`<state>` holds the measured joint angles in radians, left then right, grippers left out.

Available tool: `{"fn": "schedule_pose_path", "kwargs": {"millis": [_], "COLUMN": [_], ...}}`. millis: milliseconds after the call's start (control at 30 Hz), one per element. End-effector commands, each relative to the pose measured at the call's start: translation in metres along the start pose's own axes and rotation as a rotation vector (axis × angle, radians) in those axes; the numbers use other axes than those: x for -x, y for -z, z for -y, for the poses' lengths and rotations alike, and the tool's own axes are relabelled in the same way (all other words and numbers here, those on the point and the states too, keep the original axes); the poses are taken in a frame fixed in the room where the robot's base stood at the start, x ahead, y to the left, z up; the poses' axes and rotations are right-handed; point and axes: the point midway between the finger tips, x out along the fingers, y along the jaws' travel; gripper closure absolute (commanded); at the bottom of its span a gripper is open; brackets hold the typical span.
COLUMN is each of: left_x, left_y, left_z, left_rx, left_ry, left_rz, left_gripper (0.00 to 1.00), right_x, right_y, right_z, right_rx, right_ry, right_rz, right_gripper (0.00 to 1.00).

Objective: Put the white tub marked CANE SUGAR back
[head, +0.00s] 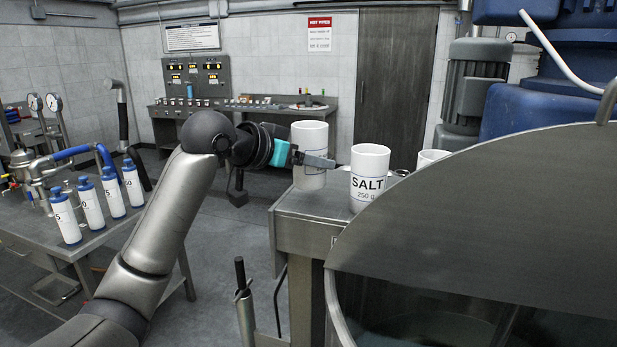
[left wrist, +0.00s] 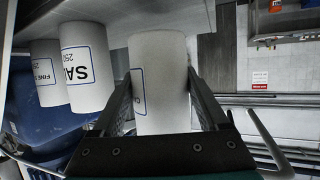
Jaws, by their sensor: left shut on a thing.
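My left gripper (head: 316,159) is shut on a white tub (head: 310,135) at the left end of a steel side table (head: 310,205). The held tub also shows between the two fingers in the left wrist view (left wrist: 159,70). My right gripper is not in view.
A third white tub (head: 430,157) stands beyond the SALT tub, partly hidden by the big steel mixer lid (head: 500,200). Several blue-capped white bottles (head: 90,204) stand on a table at left. A control bench (head: 245,108) is at the back wall.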

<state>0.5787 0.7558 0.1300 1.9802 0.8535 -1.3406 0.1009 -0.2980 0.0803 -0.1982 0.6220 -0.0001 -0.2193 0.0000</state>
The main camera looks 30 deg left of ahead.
Motion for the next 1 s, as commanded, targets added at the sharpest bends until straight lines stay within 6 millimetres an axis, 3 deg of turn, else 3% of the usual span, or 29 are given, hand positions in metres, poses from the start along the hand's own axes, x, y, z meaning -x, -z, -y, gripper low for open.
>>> {"fn": "schedule_pose_path", "kwargs": {"millis": [200, 600, 633, 800, 1000], "left_x": [-0.011, -0.013, -0.013, -0.013, -0.013], "left_y": [-0.027, -0.031, -0.031, -0.030, -0.030], "left_z": [-0.001, 0.000, 0.000, 0.000, 0.000], "left_rx": [0.002, 0.000, 0.000, 0.000, 0.000], "left_ry": [-0.002, -0.001, -0.001, -0.001, -0.001], "left_rz": [0.001, 0.002, 0.002, 0.002, 0.002], "left_gripper": [1.00, 1.00, 0.21, 0.02, 0.00], "right_x": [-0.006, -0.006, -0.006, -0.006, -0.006], "right_y": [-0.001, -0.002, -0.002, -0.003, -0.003], "right_z": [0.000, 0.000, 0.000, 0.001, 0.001], "right_rx": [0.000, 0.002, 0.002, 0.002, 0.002], "right_ry": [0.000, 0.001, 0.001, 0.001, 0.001], "right_rz": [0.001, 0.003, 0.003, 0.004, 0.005], "right_gripper": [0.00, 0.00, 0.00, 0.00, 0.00]}}
